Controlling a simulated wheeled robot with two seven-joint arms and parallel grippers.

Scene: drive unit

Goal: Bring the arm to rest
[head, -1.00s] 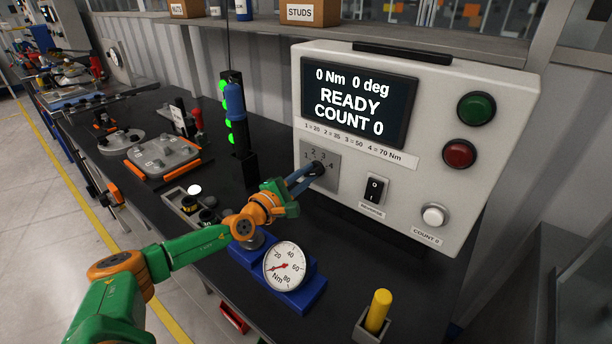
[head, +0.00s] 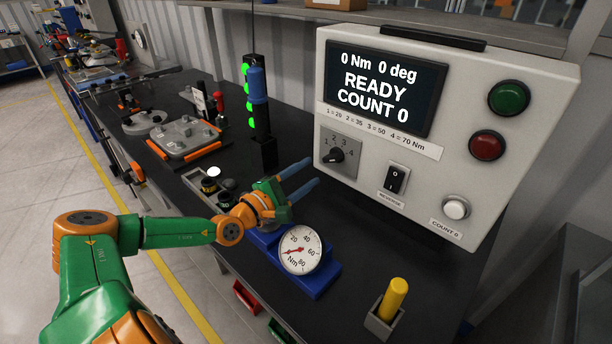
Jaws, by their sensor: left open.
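My left gripper (head: 308,176) has two blue fingers that are spread apart and empty. It is above the black bench, in front of the grey control box (head: 341,191) and apart from it. The selector knob (head: 336,155) on the box's lower left is uncovered, among the numbers 1 to 4. The screen (head: 384,87) reads 0 Nm, 0 deg, READY, COUNT 0. My right gripper is not in view.
A blue stand with a round Nm dial (head: 300,249) sits right below my left wrist. A yellow-handled piece (head: 393,299) stands in a grey holder at the front. A lit green indicator column (head: 258,115) stands behind the gripper. A grey plate fixture (head: 187,137) lies farther left.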

